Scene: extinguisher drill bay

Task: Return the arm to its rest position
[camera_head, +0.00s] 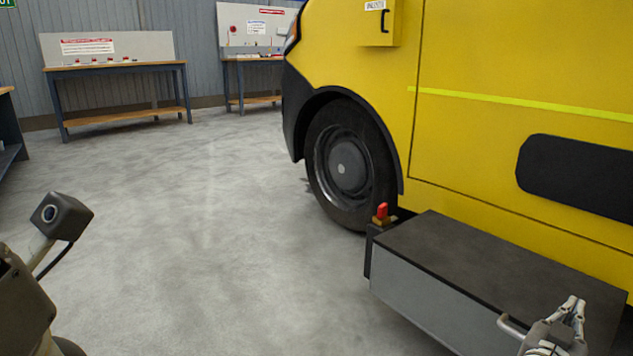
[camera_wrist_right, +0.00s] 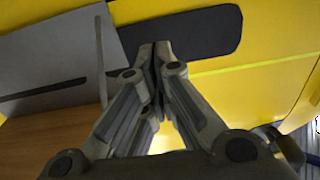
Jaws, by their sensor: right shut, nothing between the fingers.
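My right gripper (camera_head: 574,306) is at the lower right of the head view, in front of and above the dark step box of the yellow vehicle. In the right wrist view its fingers (camera_wrist_right: 155,50) meet at the tips, shut with nothing between them. Part of my left arm (camera_head: 30,290) shows at the lower left of the head view; its gripper fingers are out of the picture.
The yellow vehicle (camera_head: 480,60) fills the right side, with a dark-topped step box (camera_head: 500,260) jutting out. A small red-topped piece (camera_head: 382,212) stands at its corner. Benches (camera_head: 115,68) line the back wall. The grey floor (camera_head: 210,230) at centre left is clear.

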